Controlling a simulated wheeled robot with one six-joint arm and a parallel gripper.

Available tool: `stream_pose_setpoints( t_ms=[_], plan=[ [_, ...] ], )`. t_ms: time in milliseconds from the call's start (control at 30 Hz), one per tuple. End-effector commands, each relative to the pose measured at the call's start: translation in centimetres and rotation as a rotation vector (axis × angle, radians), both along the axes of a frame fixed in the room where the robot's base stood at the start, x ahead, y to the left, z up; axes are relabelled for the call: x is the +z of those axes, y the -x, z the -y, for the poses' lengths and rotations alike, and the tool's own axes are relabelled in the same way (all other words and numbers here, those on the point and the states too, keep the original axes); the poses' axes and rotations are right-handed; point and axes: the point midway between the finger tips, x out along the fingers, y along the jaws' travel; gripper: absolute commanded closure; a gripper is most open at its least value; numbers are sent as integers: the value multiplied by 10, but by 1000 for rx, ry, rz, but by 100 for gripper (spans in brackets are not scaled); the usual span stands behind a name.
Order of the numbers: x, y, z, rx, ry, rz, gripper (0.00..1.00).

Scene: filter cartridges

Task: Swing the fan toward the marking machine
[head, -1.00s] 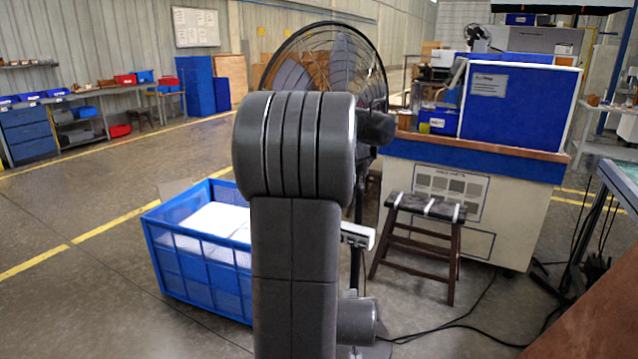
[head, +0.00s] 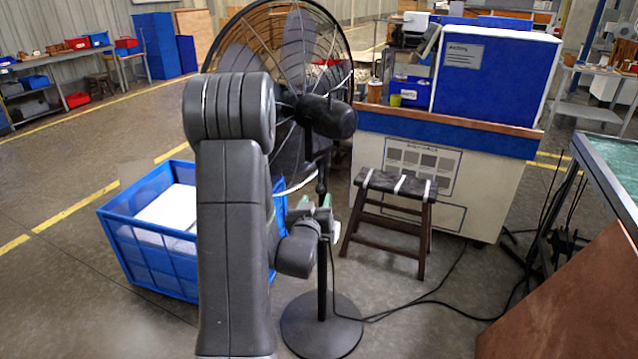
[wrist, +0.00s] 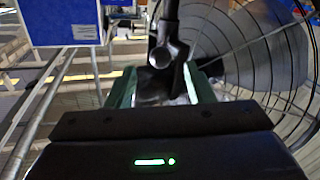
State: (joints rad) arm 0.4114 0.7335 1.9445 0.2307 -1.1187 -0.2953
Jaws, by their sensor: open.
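The black pedestal fan (head: 335,117) stands in the middle of the head view, its round cage behind my arm and its round base on the floor. In the wrist view its cage (wrist: 245,60) fills the right side. My gripper (head: 320,212) is at the height of the fan's upper pole, partly hidden by my arm. In the wrist view the open green fingers of my gripper (wrist: 163,85) stand either side of the dark pole and its knob (wrist: 160,55); I cannot tell if they touch. A blue and white machine (head: 495,75), apparently the marking machine, stands behind right.
A blue crate (head: 140,255) with white contents sits on the floor left of the fan. A dark stool (head: 395,185) stands right of the pole. A black cable (head: 420,303) crosses the floor. A table (head: 612,165) and brown panel (head: 580,290) are at right.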

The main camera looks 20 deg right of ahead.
Motion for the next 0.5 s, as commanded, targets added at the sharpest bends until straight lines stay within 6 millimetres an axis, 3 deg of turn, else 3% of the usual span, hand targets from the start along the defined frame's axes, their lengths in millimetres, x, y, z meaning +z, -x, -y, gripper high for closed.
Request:
stream_pose_setpoints(
  t_ms=[200,500],
  plan=[
    [2,-37,26,0,0,0,52],
    [0,-63,45,1,-1,-1,52]
  ],
)
